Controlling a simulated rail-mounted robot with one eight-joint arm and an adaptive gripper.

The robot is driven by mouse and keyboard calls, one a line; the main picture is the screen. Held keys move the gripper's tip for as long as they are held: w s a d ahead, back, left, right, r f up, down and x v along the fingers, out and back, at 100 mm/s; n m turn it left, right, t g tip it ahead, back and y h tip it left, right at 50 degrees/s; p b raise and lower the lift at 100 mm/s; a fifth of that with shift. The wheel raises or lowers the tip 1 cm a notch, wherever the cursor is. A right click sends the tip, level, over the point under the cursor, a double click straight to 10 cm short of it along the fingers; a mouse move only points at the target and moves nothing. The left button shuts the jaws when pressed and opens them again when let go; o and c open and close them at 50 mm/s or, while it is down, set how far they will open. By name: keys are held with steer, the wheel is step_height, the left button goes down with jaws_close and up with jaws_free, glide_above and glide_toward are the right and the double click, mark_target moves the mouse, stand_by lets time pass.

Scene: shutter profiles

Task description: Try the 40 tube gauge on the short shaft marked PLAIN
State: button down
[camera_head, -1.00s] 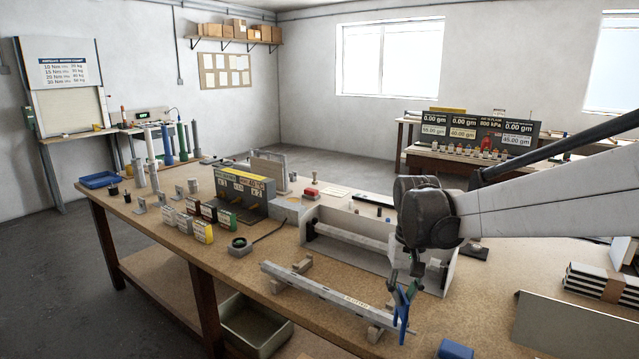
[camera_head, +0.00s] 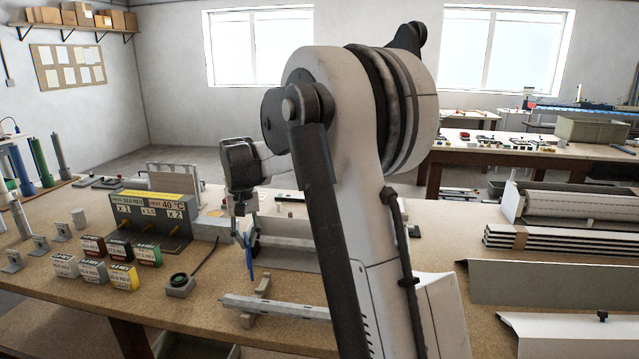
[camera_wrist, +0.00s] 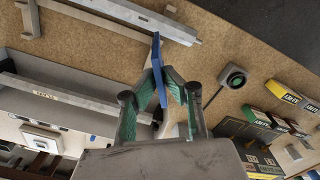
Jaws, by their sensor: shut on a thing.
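My gripper (camera_wrist: 163,85) has green-padded fingers shut on a flat blue piece (camera_wrist: 157,58), which I take for the tube gauge; no size mark on it is readable. In the head view my gripper (camera_head: 246,236) holds the blue piece (camera_head: 249,256) upright above the bench, near the left end of a long pale shaft (camera_head: 283,307) on a support block. The wrist view shows this shaft (camera_wrist: 140,16) past the tip of the piece. Another pale bar with a tan label (camera_wrist: 45,94) lies along the trough; its label is unreadable. No PLAIN mark can be read.
A trough (camera_head: 290,256) stands behind the shaft. My arm hides the middle of the bench. Pale profiles (camera_head: 560,283) lie at the right.

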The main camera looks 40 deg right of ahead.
steer(key=w+d+r+m+p, duration=0.2)
steer(key=d+m+p, duration=0.1)
steer(key=d, duration=1.3)
steer(key=w+d+r+m+p, duration=0.2)
steer(key=d+m+p, duration=0.1)
steer(key=d, duration=1.3)
steer(key=shift+w+p, duration=0.35)
steer(key=shift+f, duration=0.15)
step_height(320, 180, down, 8)
steer(key=b, duration=0.5)
steer(key=shift+f+b, duration=0.25)
steer(key=shift+b, duration=0.15)
steer(key=shift+f+b, duration=1.95)
steer(key=shift+f, duration=1.2)
